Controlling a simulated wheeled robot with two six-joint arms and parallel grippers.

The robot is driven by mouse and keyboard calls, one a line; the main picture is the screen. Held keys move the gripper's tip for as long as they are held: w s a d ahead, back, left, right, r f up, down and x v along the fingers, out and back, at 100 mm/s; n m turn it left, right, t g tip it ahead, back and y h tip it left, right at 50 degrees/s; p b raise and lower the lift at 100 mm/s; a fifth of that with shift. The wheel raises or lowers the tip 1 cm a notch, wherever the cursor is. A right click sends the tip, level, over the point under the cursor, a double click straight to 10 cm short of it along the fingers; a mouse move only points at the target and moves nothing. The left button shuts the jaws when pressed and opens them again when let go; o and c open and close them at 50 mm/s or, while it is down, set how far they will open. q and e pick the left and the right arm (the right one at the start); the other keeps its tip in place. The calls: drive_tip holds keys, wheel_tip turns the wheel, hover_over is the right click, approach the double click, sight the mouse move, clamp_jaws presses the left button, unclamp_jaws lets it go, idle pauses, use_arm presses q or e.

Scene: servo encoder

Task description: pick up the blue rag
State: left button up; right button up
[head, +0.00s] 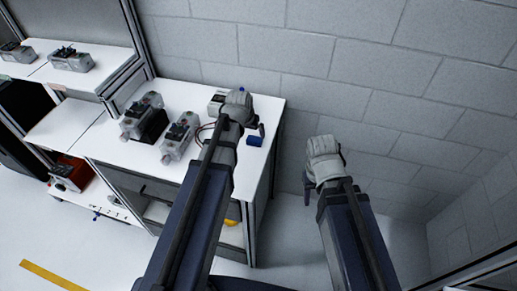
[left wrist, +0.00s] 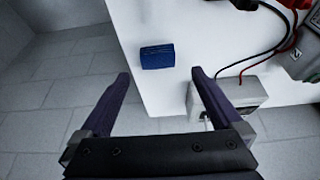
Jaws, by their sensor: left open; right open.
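The blue rag (head: 255,141) is a small folded block lying on the white table top near its right edge. In the left wrist view the rag (left wrist: 157,56) lies flat on the white surface, ahead of and between the open fingers. My left gripper (left wrist: 160,82) is open and empty, with the rag beyond its fingertips. In the head view my left gripper (head: 247,120) is over the table, just left of and above the rag. My right gripper (head: 308,190) is open and empty, out past the table's right edge, in front of the wall.
The white table (head: 110,145) holds several grey servo units (head: 180,137) to the left. A grey device with red and black cables (left wrist: 242,92) sits close to the rag's right in the wrist view. A block wall (head: 340,70) stands behind. Floor is clear at right.

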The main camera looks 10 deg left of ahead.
sight(254, 139)
use_arm(q)
drive_tip(key=shift+b+x, duration=1.15)
drive_tip(key=shift+x, duration=0.1)
drive_tip(key=b+x, duration=0.5)
drive_tip(key=shift+w+d+f, duration=0.1)
drive_tip(key=shift+w+d, duration=0.1)
drive_tip(key=shift+w, duration=0.2)
drive_tip(key=c, duration=1.4)
drive_tip(key=shift+o, duration=0.2)
